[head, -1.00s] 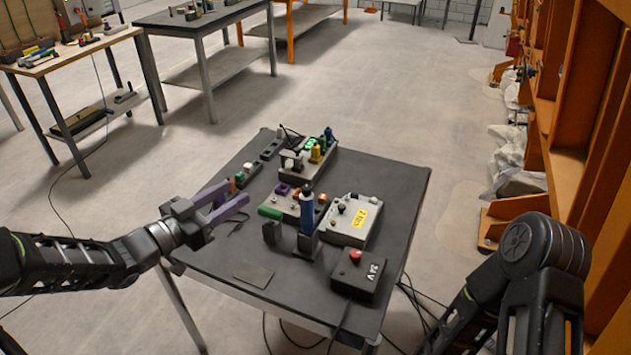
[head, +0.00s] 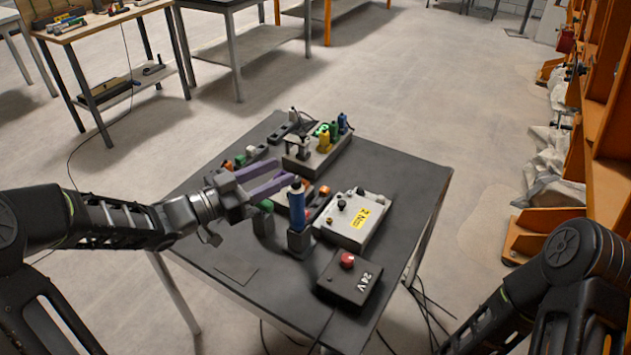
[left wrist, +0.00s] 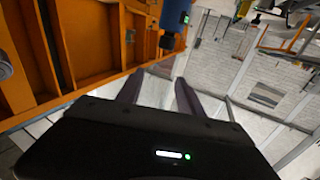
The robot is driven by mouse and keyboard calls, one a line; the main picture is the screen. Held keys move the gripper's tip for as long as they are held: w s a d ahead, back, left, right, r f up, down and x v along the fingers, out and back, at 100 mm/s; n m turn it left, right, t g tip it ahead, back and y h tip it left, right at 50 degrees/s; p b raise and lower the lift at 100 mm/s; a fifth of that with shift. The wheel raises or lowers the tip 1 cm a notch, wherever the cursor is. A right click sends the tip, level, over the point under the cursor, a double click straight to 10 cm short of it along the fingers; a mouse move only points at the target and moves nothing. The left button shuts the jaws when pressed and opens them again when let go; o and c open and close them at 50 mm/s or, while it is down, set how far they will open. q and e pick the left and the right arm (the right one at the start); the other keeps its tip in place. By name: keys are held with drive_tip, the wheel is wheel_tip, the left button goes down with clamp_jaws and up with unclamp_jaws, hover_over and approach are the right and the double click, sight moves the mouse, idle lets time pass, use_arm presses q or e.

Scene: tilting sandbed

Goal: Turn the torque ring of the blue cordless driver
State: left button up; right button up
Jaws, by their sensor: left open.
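The blue cordless driver (head: 298,212) stands upright in a dark holder (head: 299,242) near the middle of the table. Its top end is dark, and I cannot make out the torque ring clearly. My left gripper (head: 286,173) has purple fingers, open and empty. In the head view they reach right, level with the driver's top end, and the nearer fingertip overlaps it; I cannot tell whether they touch. In the left wrist view, the driver (left wrist: 174,14) shows at the top, beyond the open fingertips (left wrist: 158,85), not between them. My right gripper is out of view.
A grey box with a yellow label (head: 352,222) stands right of the driver. A black 24V box with a red button (head: 349,279) is in front. A tray of coloured bottles (head: 318,148) stands behind. The table's right side is bare.

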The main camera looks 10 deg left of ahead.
sight(300, 178)
use_arm(q)
drive_tip(key=f+b, duration=0.1)
drive_tip(key=f, duration=0.1)
drive_tip(key=f+b, duration=0.2)
drive_tip(key=shift+w+d+f, duration=0.2)
drive_tip(key=shift+f, duration=0.1)
drive_tip(key=x, duration=0.7)
drive_tip(key=shift+w+d, duration=0.25)
drive_tip(key=shift+d, duration=0.05)
drive_tip(key=shift+c, duration=0.4)
clamp_jaws()
